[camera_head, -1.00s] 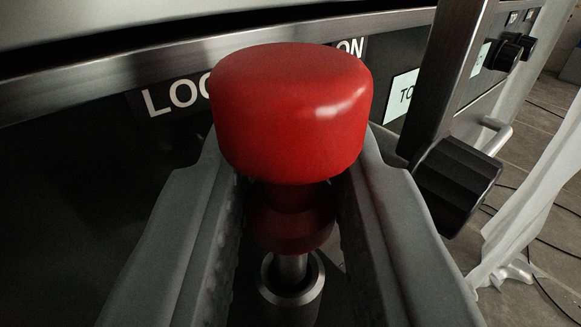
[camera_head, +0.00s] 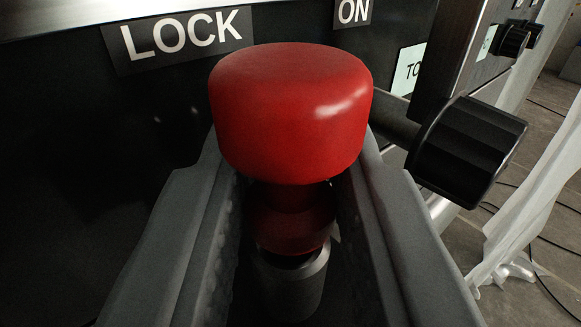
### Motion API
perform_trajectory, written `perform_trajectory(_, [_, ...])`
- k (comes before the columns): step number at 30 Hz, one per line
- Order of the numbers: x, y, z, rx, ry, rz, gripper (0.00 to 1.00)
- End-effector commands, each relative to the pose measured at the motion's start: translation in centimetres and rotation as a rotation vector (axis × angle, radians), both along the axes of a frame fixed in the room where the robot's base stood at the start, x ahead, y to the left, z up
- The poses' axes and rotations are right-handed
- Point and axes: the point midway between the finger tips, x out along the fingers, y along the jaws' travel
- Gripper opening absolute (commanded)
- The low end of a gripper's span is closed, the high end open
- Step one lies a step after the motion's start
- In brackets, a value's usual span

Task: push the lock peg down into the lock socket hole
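The lock peg (camera_head: 290,110) has a wide red knob head and a narrower red collar below it. My gripper (camera_head: 290,210) has one finger on each side of the peg's neck, under the head, and is shut on it. The peg stands about upright. Directly below is the lock socket (camera_head: 292,287), a short metal cylinder. The collar's lower edge now meets or nearly meets the socket rim, and no metal shaft shows between them. The socket hole is hidden under the collar.
A dark panel with a "LOCK" label (camera_head: 182,36) and an "ON" label (camera_head: 354,11) stands behind the peg. A black knob (camera_head: 467,150) sticks out close to the right finger. A pale translucent sheet (camera_head: 535,200) hangs at the far right, with cables on the floor.

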Motion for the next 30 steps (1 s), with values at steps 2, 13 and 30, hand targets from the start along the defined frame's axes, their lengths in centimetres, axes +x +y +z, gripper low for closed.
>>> perform_trajectory(2, [0.0, 0.0, -0.2, 0.0, 0.0, 0.0, 0.01])
perform_trajectory(13, [0.0, 0.0, -0.9, 0.0, 0.0, 0.0, 0.01])
perform_trajectory(30, [0.0, 0.0, -1.2, 0.0, 0.0, 0.0, 0.48])
